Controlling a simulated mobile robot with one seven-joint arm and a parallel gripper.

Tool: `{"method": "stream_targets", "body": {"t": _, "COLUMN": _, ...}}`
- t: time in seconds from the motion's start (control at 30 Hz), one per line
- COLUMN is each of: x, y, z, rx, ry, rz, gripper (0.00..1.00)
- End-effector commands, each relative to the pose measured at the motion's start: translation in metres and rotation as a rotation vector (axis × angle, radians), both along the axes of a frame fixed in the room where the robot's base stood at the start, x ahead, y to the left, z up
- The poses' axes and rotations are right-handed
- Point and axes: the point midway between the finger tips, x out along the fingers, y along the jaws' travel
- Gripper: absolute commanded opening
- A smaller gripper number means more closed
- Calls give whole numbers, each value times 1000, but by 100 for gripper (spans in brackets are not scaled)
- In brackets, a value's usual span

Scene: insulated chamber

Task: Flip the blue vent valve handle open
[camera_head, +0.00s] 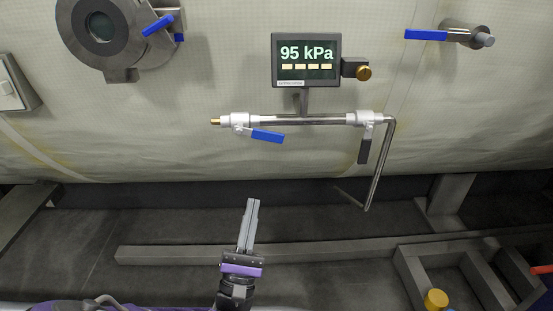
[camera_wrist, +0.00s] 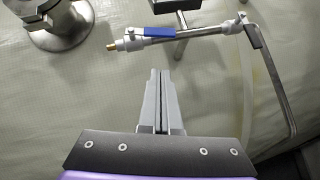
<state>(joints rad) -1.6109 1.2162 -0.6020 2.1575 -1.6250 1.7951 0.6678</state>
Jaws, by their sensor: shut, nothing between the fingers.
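A blue vent valve handle (camera_head: 267,136) sits on the left end of a horizontal metal pipe, below a display reading 95 kPa. It points right, tilted slightly down, nearly along the pipe. It also shows in the wrist view (camera_wrist: 159,32), above my fingertips. My gripper (camera_head: 253,201) is shut and empty, below the handle and apart from it. In the wrist view my gripper (camera_wrist: 159,70) points up towards the pipe, its fingers together. A brass tip (camera_head: 215,121) ends the pipe at the left.
A black handle (camera_head: 365,143) hangs down at the pipe's right end, beside a bent pipe (camera_head: 382,165). The display (camera_head: 306,60) stands above. Other blue handles are on the round port (camera_head: 99,29) and the upper right fitting (camera_head: 426,35). A grey frame rail (camera_head: 180,253) runs below.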

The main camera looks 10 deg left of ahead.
Motion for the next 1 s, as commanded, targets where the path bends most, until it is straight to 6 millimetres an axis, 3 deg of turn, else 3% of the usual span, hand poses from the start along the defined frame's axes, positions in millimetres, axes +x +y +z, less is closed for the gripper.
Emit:
{"method": "stream_targets", "body": {"t": 0.1, "x": -6, "y": -1, "z": -15, "rx": -61, "ry": 14, "rz": 5, "gripper": 0}}
{"method": "stream_targets", "body": {"t": 0.27, "x": 3, "y": -2, "z": -7, "rx": -66, "ry": 16, "rz": 3, "gripper": 0}}
{"method": "stream_targets", "body": {"t": 0.7, "x": 68, "y": -3, "z": 54, "rx": -62, "ry": 14, "rz": 3, "gripper": 0}}
{"method": "stream_targets", "body": {"t": 1.0, "x": 68, "y": -11, "z": 87, "rx": -64, "ry": 16, "rz": 5, "gripper": 0}}
